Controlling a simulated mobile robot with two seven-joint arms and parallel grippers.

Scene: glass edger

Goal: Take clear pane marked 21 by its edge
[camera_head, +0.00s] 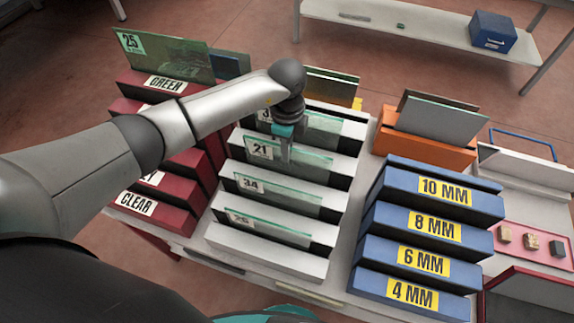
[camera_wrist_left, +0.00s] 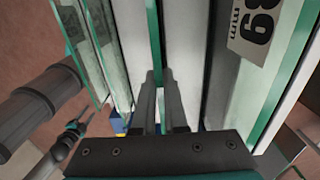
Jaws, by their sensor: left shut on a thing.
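The clear pane marked 21 (camera_head: 305,158) stands in a slot of the white stepped rack, its label at the left end. My left gripper (camera_head: 286,153) reaches down from above onto the pane's top edge. In the left wrist view the fingers of my left gripper (camera_wrist_left: 160,78) are shut on the thin greenish pane edge between them. The pane still sits in its slot. What looks like my right gripper (camera_wrist_left: 84,121) shows small at the left of the left wrist view; its jaws are too small to read.
Panes marked 34 (camera_head: 290,193) and 26 (camera_head: 270,225) stand in front in the same rack, with another pane close behind. A red rack (camera_head: 165,213) is at left, a blue stepped rack (camera_head: 375,220) at right, and an orange holder (camera_head: 425,150) behind it.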

